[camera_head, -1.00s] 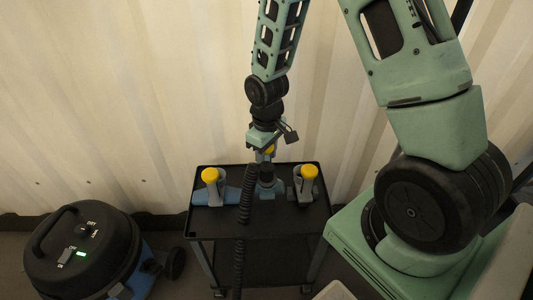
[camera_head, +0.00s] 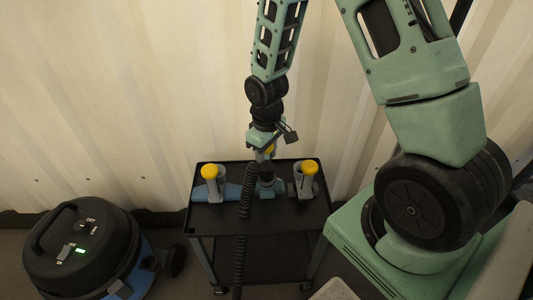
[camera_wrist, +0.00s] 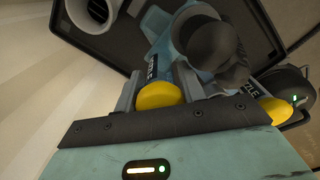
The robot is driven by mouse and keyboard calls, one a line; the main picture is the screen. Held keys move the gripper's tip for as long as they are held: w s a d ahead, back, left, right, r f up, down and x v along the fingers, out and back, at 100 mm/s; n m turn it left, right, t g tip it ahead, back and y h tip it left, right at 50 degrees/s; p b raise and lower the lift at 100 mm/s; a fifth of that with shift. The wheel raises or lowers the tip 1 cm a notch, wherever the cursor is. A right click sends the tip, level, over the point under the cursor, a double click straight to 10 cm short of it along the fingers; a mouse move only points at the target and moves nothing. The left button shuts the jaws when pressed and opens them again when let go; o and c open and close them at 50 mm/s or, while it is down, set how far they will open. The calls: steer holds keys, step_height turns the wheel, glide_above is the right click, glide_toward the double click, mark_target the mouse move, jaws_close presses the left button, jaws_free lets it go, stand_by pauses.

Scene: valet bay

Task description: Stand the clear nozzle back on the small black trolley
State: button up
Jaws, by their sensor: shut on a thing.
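The small black trolley (camera_head: 283,218) stands against the wall in the head view; its black top also shows in the wrist view (camera_wrist: 133,28). My gripper (camera_head: 267,147) is over the middle of its top, pointing down. It is shut on a nozzle with a yellow end (camera_wrist: 160,96), a pale blue-grey body and a dark cuff (camera_wrist: 212,45). The nozzle is low over the trolley top; I cannot tell whether it touches. Its clear part is not distinct. The jaws partly hide it.
Two yellow-capped grey holders or tools stand on the trolley, one left (camera_head: 209,172) and one right (camera_head: 309,168) of the nozzle. A black ribbed hose (camera_head: 243,205) hangs over the front edge. A black and blue vacuum (camera_head: 80,250) stands on the floor at left.

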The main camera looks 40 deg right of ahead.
steer(key=shift+f, duration=0.2)
steer(key=shift+f+b, duration=0.55)
steer(key=shift+f, duration=0.2)
stand_by(0.6)
steer(key=o, duration=1.5)
steer(key=shift+o, duration=0.2)
step_height(320, 180, up, 9)
steer(key=p, duration=0.8)
